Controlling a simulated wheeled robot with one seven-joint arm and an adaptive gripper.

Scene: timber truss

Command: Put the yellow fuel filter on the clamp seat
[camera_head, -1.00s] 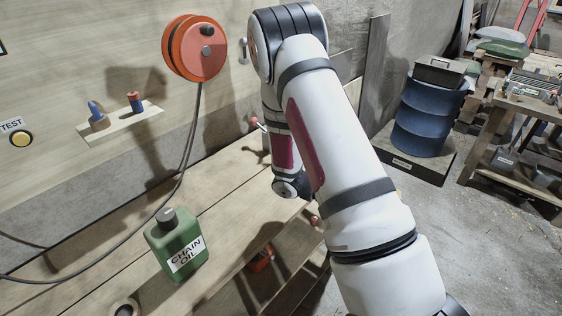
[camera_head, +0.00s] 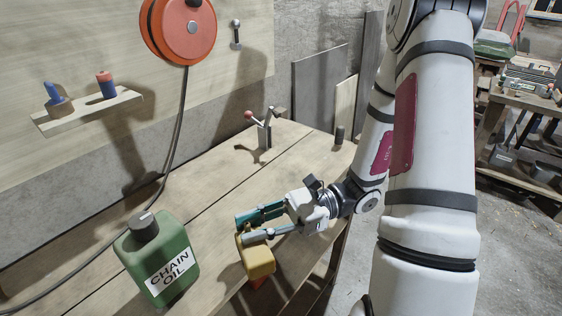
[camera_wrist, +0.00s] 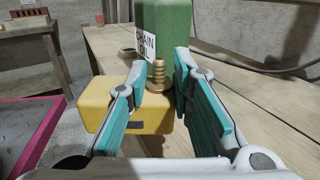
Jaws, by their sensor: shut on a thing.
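The yellow fuel filter (camera_head: 257,260) is a blocky yellow body with a ribbed brass fitting on top, seen in the wrist view (camera_wrist: 106,102). My gripper (camera_head: 246,229) has its two teal-padded fingers on either side of the fitting and is shut on the filter. The filter is at the bench's front edge; I cannot tell if it touches the wood. A small toggle clamp (camera_head: 264,134) with a red-knobbed lever stands farther back on the bench. I cannot make out a seat on it clearly.
A green chain oil can (camera_head: 160,262) stands left of my gripper, and behind the filter in the wrist view (camera_wrist: 165,28). A cable runs down from an orange reel (camera_head: 180,30). A dark cylinder (camera_head: 340,135) stands at the far end. The bench middle (camera_head: 215,200) is clear.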

